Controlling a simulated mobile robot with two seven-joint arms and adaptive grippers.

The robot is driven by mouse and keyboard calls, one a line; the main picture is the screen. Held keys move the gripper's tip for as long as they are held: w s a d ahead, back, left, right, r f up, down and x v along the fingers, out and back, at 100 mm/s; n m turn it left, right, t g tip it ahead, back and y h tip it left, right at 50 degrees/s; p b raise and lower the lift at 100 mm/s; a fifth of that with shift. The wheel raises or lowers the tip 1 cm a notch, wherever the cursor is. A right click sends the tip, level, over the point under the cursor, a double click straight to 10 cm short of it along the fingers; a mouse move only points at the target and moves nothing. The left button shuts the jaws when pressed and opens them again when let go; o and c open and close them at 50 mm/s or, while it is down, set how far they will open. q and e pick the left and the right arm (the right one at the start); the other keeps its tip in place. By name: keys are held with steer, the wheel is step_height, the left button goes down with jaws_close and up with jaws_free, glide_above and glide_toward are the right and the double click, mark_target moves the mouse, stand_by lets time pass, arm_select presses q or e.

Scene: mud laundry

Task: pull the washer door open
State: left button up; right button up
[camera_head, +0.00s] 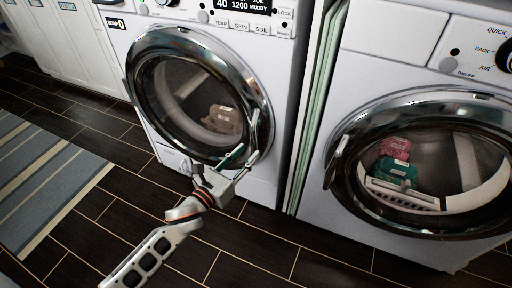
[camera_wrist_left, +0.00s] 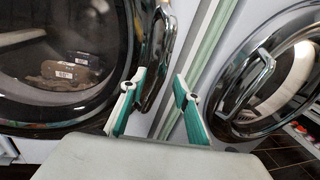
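The washer (camera_head: 283,130) is the white machine on the left in the head view, with spin and temperature labels. Its round chrome-rimmed door (camera_head: 144,84) looks closed, with a brown item (camera_head: 222,119) behind the glass. The door handle (camera_head: 254,125) is on the door's right side. My left gripper (camera_head: 243,158) is open at the handle's lower end. In the left wrist view, the handle (camera_wrist_left: 163,55) shows just beyond and between the spread fingertips (camera_wrist_left: 158,84). I cannot tell whether a finger touches it. My right gripper is not in view.
A second machine (camera_head: 312,196) with a round door (camera_head: 335,150) stands on the right, red and teal items inside. Thin pale green panels (camera_head: 305,120) stand in the gap between. A striped rug (camera_head: 45,180) lies left on the dark tiled floor (camera_head: 270,250), which is clear in front.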

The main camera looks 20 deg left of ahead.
mark_target(252, 149)
arm_select(q)
steer(key=x, duration=0.3)
steer(key=shift+w+d+f, duration=0.1)
steer(key=shift+w+f, duration=0.1)
steer(key=shift+w, duration=0.05)
steer(key=shift+w+d+r+b, duration=0.15)
steer(key=shift+w+b, duration=0.15)
steer(key=shift+w, duration=0.2)
jaws_close()
